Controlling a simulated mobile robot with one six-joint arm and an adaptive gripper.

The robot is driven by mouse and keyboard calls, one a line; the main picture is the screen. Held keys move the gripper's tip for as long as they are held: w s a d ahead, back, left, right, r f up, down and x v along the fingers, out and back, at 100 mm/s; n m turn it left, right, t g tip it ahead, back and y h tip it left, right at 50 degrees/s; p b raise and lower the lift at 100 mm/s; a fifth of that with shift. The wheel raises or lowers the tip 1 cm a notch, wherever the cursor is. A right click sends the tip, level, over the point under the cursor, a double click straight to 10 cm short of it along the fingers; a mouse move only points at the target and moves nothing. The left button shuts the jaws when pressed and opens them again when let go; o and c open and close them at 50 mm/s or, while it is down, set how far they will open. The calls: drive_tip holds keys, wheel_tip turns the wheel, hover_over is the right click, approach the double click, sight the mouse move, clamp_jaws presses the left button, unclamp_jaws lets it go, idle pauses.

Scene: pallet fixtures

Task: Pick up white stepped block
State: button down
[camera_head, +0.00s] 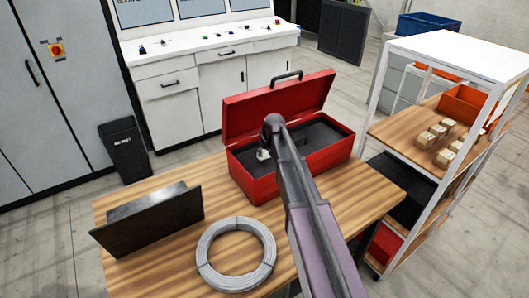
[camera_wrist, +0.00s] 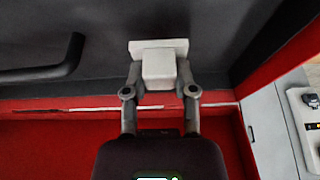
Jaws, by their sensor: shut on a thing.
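The white stepped block (camera_wrist: 158,62) shows in the wrist view, with a wide part and a narrower raised part. My gripper (camera_wrist: 160,80) is shut on it, one finger on each side. In the head view the block (camera_head: 263,155) is a small white patch at the end of my arm, inside the open red toolbox (camera_head: 262,188). My arm hides part of the toolbox and most of my gripper there. I cannot tell whether the block touches the toolbox's dark lining.
The toolbox lid stands open at the back, its handle (camera_head: 286,76) on top. A wire coil (camera_head: 236,284) and a dark metal bracket (camera_head: 150,222) lie on the wooden table (camera_head: 180,268). A white shelf rack (camera_head: 470,62) stands at the right.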

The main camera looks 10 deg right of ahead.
drive_tip(key=shift+r+p, duration=3.35)
drive_tip(key=shift+r, duration=0.4)
wheel_tip(320, 180, down, 8)
drive_tip(key=b, duration=0.8)
drive_tip(key=shift+f, duration=0.1)
drive_tip(key=shift+r, duration=0.2)
wheel_tip(320, 180, up, 7)
drive_tip(key=p, duration=0.6)
drive_tip(key=shift+f+p, duration=0.2)
drive_tip(key=shift+p, duration=0.2)
drive_tip(key=shift+f+b, duration=0.95)
drive_tip(key=shift+s, duration=0.2)
